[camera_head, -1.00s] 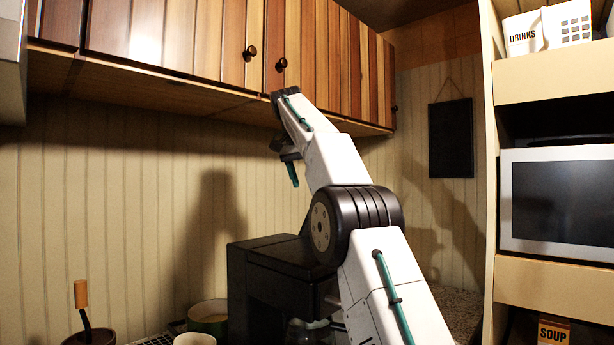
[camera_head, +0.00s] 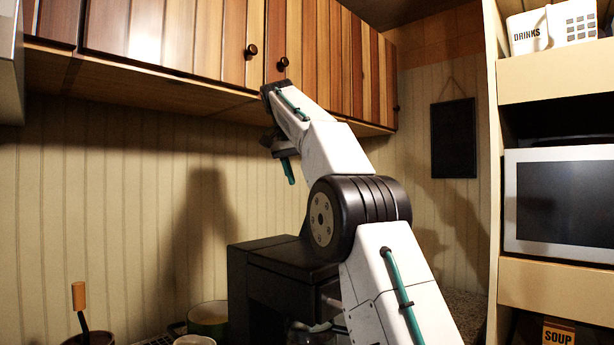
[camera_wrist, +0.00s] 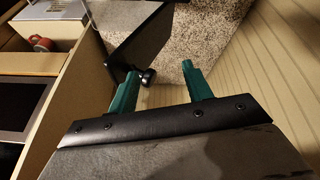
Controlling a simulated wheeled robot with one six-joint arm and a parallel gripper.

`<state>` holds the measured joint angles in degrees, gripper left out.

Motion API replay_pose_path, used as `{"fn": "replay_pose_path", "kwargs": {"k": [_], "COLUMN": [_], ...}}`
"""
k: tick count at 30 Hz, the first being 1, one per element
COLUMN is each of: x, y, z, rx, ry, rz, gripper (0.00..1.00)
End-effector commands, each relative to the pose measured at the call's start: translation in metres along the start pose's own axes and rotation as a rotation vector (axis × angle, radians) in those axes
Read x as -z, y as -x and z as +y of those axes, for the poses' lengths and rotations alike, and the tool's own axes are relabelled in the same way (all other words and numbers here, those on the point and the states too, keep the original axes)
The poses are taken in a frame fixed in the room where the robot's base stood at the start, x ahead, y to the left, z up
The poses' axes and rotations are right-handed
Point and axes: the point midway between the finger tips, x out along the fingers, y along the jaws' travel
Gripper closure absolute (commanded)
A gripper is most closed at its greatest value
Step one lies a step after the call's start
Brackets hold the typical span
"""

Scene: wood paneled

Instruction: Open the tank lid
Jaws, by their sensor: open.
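The black coffee machine (camera_head: 270,275) stands on the counter below my arm, partly hidden by it. Its dark top shows, but I cannot tell a tank lid apart from the rest. My gripper (camera_head: 287,170) is in the air below the wall cabinets, above the coffee machine. One teal finger shows there, pointing down. In the wrist view my gripper (camera_wrist: 160,71) is open, its two teal fingers apart with nothing held. A dark object with a small black knob (camera_wrist: 147,76) appears beyond the fingers; I cannot tell what it is.
Wooden wall cabinets (camera_head: 200,45) hang close above my gripper. The shelf unit on the right holds a microwave (camera_head: 565,200) and a drinks box (camera_head: 550,28). A green pot (camera_head: 208,318) and a cup (camera_head: 194,340) stand left of the machine. A dark board (camera_head: 453,138) hangs behind.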

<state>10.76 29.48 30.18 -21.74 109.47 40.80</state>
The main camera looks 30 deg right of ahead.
Motion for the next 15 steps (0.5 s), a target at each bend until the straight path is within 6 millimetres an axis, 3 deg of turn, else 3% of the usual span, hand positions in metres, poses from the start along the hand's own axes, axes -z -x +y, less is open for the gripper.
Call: {"fn": "replay_pose_path", "kwargs": {"k": [9, 15], "x": [-0.058, -0.077], "y": [0.028, 0.035], "z": [-0.015, -0.021], "rx": [0.002, 0.001], "ry": [0.001, 0.000], "rz": [0.002, 0.002], "gripper": [0.50, 0.50]}}
